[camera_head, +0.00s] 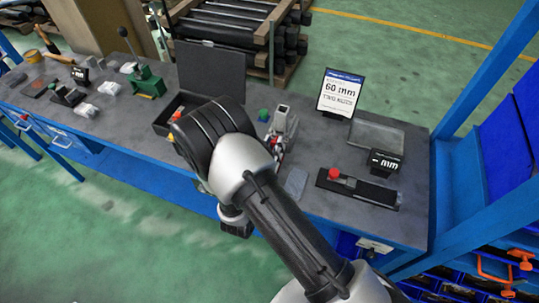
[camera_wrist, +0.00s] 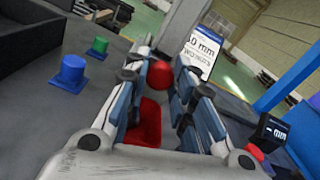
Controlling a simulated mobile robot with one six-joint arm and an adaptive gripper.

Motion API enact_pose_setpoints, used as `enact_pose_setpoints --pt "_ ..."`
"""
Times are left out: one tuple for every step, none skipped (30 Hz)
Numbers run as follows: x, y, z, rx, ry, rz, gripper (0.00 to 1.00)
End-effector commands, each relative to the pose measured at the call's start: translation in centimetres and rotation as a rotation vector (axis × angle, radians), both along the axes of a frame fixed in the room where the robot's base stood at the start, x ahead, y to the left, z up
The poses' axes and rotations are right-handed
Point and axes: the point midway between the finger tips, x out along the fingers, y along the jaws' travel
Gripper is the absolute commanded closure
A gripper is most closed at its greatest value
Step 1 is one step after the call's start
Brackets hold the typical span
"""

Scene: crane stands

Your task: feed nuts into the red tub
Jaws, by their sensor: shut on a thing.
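In the wrist view, my gripper (camera_wrist: 160,78) has its two fingers on either side of a red ball-shaped knob (camera_wrist: 160,73) and is shut on it. A red tub-like shape (camera_wrist: 145,122) shows below the knob, between the fingers; its rim and inside are partly hidden. A grey upright stand (camera_wrist: 182,28) rises just behind the knob. The stand also shows in the head view (camera_head: 286,118), where my arm hides most of the gripper. I cannot make out any nuts.
A blue peg (camera_wrist: 70,73) and a green peg (camera_wrist: 98,46) stand left of the gripper. An open dark case (camera_head: 212,68) lies behind my arm. To the right are a "60 mm" sign (camera_head: 340,93), a shallow tray (camera_head: 376,136) and a black gauge with a red button (camera_head: 358,188).

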Motion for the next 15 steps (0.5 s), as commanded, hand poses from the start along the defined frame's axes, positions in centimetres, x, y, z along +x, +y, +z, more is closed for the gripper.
enact_pose_setpoints --pt "0.62 -0.33 -0.09 0.002 0.001 -0.002 1.00" --pt "0.84 -0.41 -0.08 0.001 0.000 -0.001 1.00" --pt "1.03 -0.46 -0.06 0.001 0.001 0.000 1.00" --pt "1.11 -0.46 -0.06 0.000 0.001 0.000 1.00" --pt "1.14 -0.46 -0.04 0.000 0.001 0.001 1.00" --pt "1.14 -0.44 -0.02 0.000 0.000 0.001 1.00" --pt "1.13 -0.44 -0.01 0.000 0.000 0.001 1.00" --pt "1.13 -0.44 0.01 0.000 0.000 0.001 1.00" --pt "1.13 -0.44 0.02 0.001 0.000 0.001 1.00" --pt "1.14 -0.44 0.02 0.001 -0.001 0.000 1.00" --pt "1.14 -0.44 0.03 0.001 -0.001 0.000 1.00" --pt "1.15 -0.44 0.04 0.002 -0.002 0.000 0.75" --pt "1.14 -0.44 0.05 0.002 -0.002 0.000 0.73" --pt "1.14 -0.44 0.04 0.002 -0.002 0.000 0.71" --pt "1.13 -0.45 0.03 0.001 -0.001 0.000 0.68"
